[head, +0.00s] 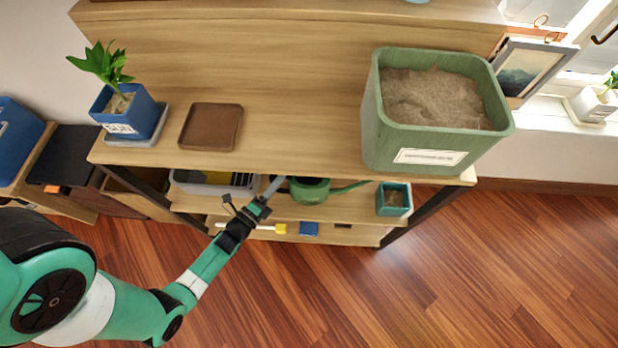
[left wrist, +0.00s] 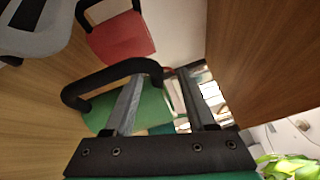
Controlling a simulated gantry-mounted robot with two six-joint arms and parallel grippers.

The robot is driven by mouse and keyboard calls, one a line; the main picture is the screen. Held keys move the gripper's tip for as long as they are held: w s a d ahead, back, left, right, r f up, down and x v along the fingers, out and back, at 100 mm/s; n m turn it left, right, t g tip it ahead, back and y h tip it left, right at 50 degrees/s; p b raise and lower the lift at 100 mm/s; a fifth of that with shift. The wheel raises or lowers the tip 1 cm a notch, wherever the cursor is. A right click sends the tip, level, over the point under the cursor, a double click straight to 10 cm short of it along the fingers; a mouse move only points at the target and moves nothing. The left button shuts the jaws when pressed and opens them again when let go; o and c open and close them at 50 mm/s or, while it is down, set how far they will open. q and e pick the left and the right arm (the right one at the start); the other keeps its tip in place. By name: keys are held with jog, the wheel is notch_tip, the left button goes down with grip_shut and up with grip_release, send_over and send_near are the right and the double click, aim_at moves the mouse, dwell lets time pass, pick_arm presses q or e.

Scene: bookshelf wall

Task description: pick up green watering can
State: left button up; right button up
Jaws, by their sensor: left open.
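The green watering can (head: 312,190) sits on the upper of the lower shelves, below the top board, with its spout pointing right in the head view. My left gripper (head: 267,192) reaches in at its left side. In the left wrist view, the can's green body (left wrist: 152,108) lies beyond my open left gripper (left wrist: 160,78). The can's black arched handle (left wrist: 110,73) has one end showing between the two fingers; I cannot tell whether they touch it. The top board hides part of the can in the head view. My right gripper is not in view.
A grey bin (head: 185,182) stands left of the can and a small teal pot (head: 394,199) right of it. The top board (head: 290,110) overhangs the shelf and carries a large green planter (head: 390,140). A red object (left wrist: 122,40) shows beyond the handle.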

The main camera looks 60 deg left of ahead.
pick_arm(q)
jog(key=shift+x, duration=1.05)
jog(key=shift+s, duration=0.1)
jog(key=shift+c, duration=0.9)
grip_shut()
jog(key=shift+r, duration=0.15)
